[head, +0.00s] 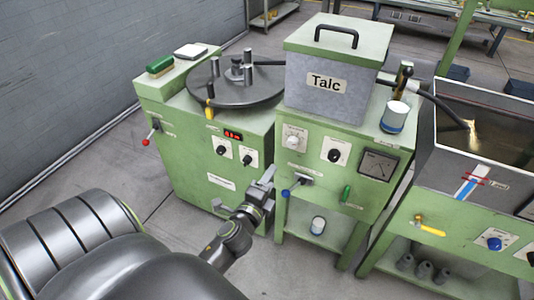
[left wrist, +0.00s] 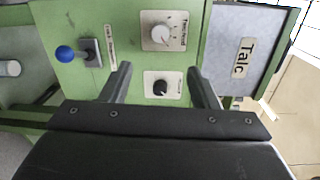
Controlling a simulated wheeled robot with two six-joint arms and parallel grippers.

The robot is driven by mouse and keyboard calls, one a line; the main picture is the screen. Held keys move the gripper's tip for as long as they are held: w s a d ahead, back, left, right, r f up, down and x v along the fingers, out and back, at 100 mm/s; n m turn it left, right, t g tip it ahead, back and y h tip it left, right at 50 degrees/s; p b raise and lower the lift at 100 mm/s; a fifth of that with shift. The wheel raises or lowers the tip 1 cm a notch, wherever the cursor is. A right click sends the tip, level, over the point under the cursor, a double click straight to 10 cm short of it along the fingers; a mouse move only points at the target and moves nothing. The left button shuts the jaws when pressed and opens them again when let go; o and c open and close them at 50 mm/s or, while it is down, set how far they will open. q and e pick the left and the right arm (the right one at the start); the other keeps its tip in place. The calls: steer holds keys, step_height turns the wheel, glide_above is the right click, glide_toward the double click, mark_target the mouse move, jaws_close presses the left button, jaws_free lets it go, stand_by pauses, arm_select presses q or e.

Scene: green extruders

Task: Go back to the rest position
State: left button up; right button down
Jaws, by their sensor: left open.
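My left gripper (head: 266,186) is in front of the green talc machine (head: 310,185), close to the gap between it and the green machine on its left. In the left wrist view my left gripper (left wrist: 155,85) has its two fingers apart with nothing between them. Behind the fingers are the machine's front panel, a white dial (left wrist: 162,31) and a black knob (left wrist: 160,87). A blue-tipped lever (left wrist: 66,54) shows beside them in that view. Whether the fingers touch the panel cannot be told. My right gripper is in neither view.
A grey Talc box (head: 325,85) stands on the talc machine. The left machine (head: 215,165) carries a dark round plate (head: 235,88). A water trough (head: 485,130) stands at the right. Open grey floor (head: 165,212) lies in front of the machines.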

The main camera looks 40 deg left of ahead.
arm_select(q)
steer(key=shift+s+d, duration=0.15)
steer(key=shift+s, duration=0.4)
steer(key=s+f+n+g+h+p, duration=0.1)
steer(key=s+f+n+g, duration=0.35)
steer(key=f, duration=0.85)
steer(key=s+f+n+g+h+p, duration=0.1)
steer(key=s+f+n+g, duration=0.3)
steer(key=f, duration=1)
steer(key=s+f+n+g+p, duration=0.1)
steer(key=s+f+n+g, duration=0.2)
steer(key=s+f, duration=0.7)
steer(key=s+d, duration=0.1)
steer(key=s, duration=0.2)
steer(key=shift+h, duration=0.3)
steer(key=s+f+n+g, duration=0.1)
steer(key=s+f, duration=0.1)
steer(key=s, duration=0.3)
steer(key=s+d+f+n+g, duration=0.1)
steer(key=s+n, duration=0.1)
steer(key=s, duration=0.3)
steer(key=s+f+n+g+h+p, duration=0.1)
steer(key=s+f+n+g, duration=0.1)
steer(key=s, duration=0.3)
steer(key=shift+s+d+f, duration=0.2)
steer(key=shift+d+f, duration=0.1)
steer(key=shift+d, duration=0.1)
steer(key=shift+c, duration=0.2)
